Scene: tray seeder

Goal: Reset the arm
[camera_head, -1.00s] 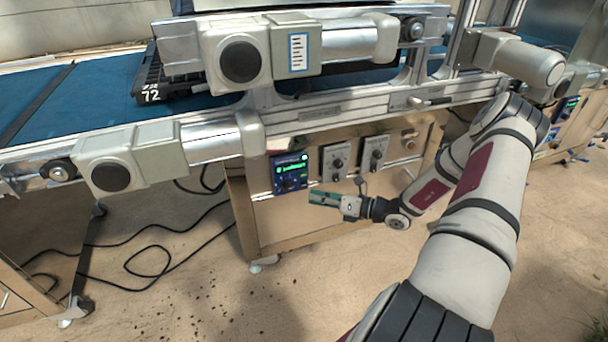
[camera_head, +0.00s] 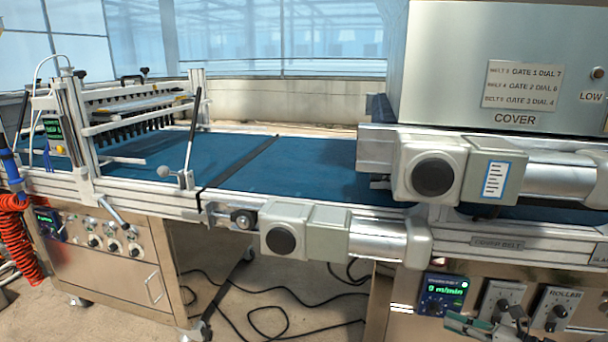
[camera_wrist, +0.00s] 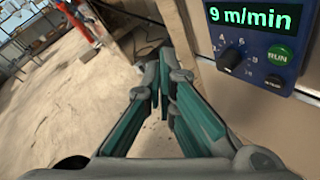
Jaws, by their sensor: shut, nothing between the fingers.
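My gripper shows in the wrist view (camera_wrist: 163,88), its teal-padded fingers shut with nothing held. In the head view only a small part of my gripper (camera_head: 468,326) shows at the bottom right edge, in front of the control panel. A blue speed control box (camera_head: 443,294) with a green display is just above it. In the wrist view the speed control box (camera_wrist: 262,50) reads 9 m/min, with a dial and a green RUN button, to the right of the fingers and apart from them. Most of my arm is out of view.
Dials (camera_head: 500,302) and a ROLLER dial (camera_head: 558,308) sit right of the box. The blue conveyor belt (camera_head: 300,167) runs above, with motor housings (camera_head: 290,232) jutting out. A grey cover unit (camera_head: 440,95) stands right. Black cables (camera_head: 262,318) lie on the floor. A red coiled hose (camera_head: 18,250) hangs left.

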